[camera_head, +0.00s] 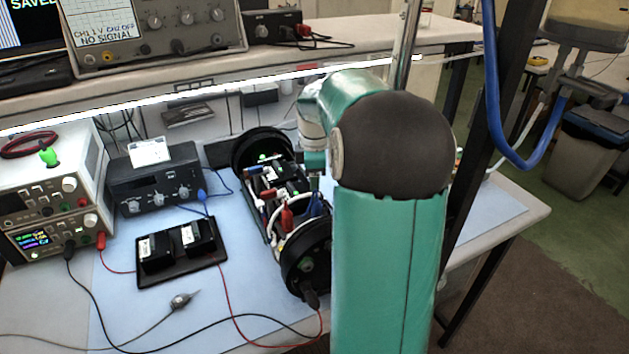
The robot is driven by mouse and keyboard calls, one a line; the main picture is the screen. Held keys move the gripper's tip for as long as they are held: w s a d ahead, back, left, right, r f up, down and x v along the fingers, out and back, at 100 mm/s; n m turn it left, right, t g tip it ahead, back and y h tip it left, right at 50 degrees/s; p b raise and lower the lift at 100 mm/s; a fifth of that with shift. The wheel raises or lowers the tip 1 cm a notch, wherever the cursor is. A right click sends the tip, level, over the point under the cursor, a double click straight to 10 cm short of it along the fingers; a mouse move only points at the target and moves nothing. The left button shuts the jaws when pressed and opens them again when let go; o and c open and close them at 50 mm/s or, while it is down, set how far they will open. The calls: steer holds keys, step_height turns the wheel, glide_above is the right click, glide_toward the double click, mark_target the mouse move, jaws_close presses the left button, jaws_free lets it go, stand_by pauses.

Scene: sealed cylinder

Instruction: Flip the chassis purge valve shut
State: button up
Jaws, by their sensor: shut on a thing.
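The open chassis (272,207) lies on the blue bench mat between two black round end caps, with wires and red, blue and green parts inside. My teal arm comes down on its right side. My gripper (314,178) is small and partly hidden, low at the chassis's right edge near the far end cap. It is shut on a small part there, which looks to be the purge valve. The valve's handle and its angle cannot be made out, as my gripper and arm cover that spot.
A black battery tray (180,275) with red and black leads lies left of the chassis. Power supplies (50,200) and a dark instrument box (155,183) stand further left. A probe (183,299) lies on the mat. A dark post and blue hose (492,90) are at right.

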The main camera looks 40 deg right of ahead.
steer(key=m, duration=0.6)
steer(key=shift+s+d+m, duration=0.25)
steer(key=shift+s+m, duration=0.05)
steer(key=shift+s, duration=0.1)
steer(key=m, duration=0.3)
steer(key=s+m, duration=0.1)
steer(key=m, duration=0.2)
steer(key=shift+m, duration=0.3)
steer(key=o, duration=0.7)
